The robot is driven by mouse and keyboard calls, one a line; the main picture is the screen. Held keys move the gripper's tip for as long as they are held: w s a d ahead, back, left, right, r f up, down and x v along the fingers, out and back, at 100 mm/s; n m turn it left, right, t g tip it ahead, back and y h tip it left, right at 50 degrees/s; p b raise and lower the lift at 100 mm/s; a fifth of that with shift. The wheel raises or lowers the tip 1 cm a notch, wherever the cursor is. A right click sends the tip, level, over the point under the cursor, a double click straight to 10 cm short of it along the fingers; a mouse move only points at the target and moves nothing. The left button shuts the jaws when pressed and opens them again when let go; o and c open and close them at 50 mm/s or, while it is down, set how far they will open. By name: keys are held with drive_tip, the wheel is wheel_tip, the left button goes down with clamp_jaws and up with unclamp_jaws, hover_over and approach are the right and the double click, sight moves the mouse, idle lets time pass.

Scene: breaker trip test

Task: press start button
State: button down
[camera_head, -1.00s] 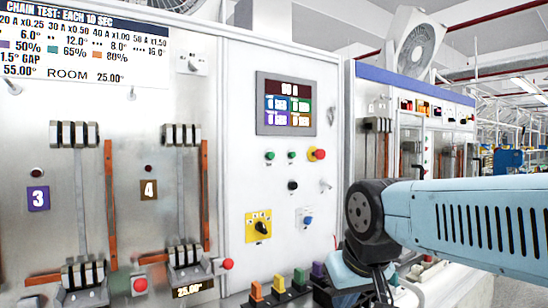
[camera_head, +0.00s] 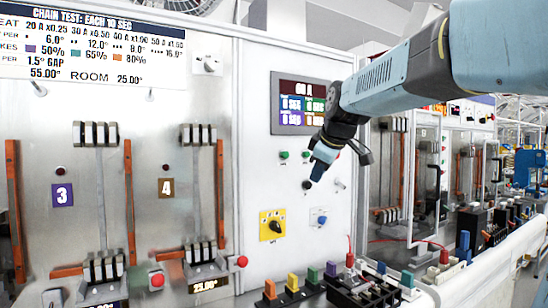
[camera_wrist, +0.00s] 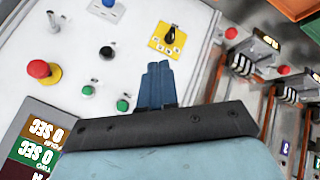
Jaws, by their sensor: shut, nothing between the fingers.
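Two small green buttons sit side by side on the white panel, a left one (camera_head: 284,155) and a right one (camera_head: 305,154). I cannot tell by a label which is the start button. In the wrist view the green buttons show left of my fingers, one nearer (camera_wrist: 123,105) and one farther (camera_wrist: 88,90). My gripper (camera_head: 318,172) is shut and empty, with blue fingers pointing down-left in front of the panel, just below and right of the green buttons. In the wrist view its fingertips (camera_wrist: 158,68) appear apart from both buttons.
A display (camera_head: 300,103) is above the buttons. A red mushroom button (camera_wrist: 40,70), black button (camera_head: 306,185), yellow selector (camera_head: 272,225) and blue switch (camera_head: 320,218) are nearby. Coloured terminals (camera_head: 292,283) line the bottom. Breaker bays with orange bars (camera_head: 130,200) stand left.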

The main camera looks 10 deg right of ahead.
sight(285, 155)
drive_tip(key=w+r+n, duration=0.3)
drive_tip(key=w+r, duration=0.1)
drive_tip(key=w, duration=0.3)
drive_tip(key=shift+w+d+r+t, duration=0.15)
drive_tip(key=shift+w+d+t, duration=0.2)
drive_tip(key=shift+d+t, duration=0.1)
drive_tip(key=w+a, duration=0.2)
drive_tip(key=w, duration=0.6)
drive_tip(key=shift+w+a, duration=0.2)
drive_tip(key=shift+a, duration=0.15)
drive_tip(key=shift+w, duration=0.1)
idle(1.5)
drive_tip(key=shift+w+a, duration=0.15)
drive_tip(key=shift+w, duration=0.25)
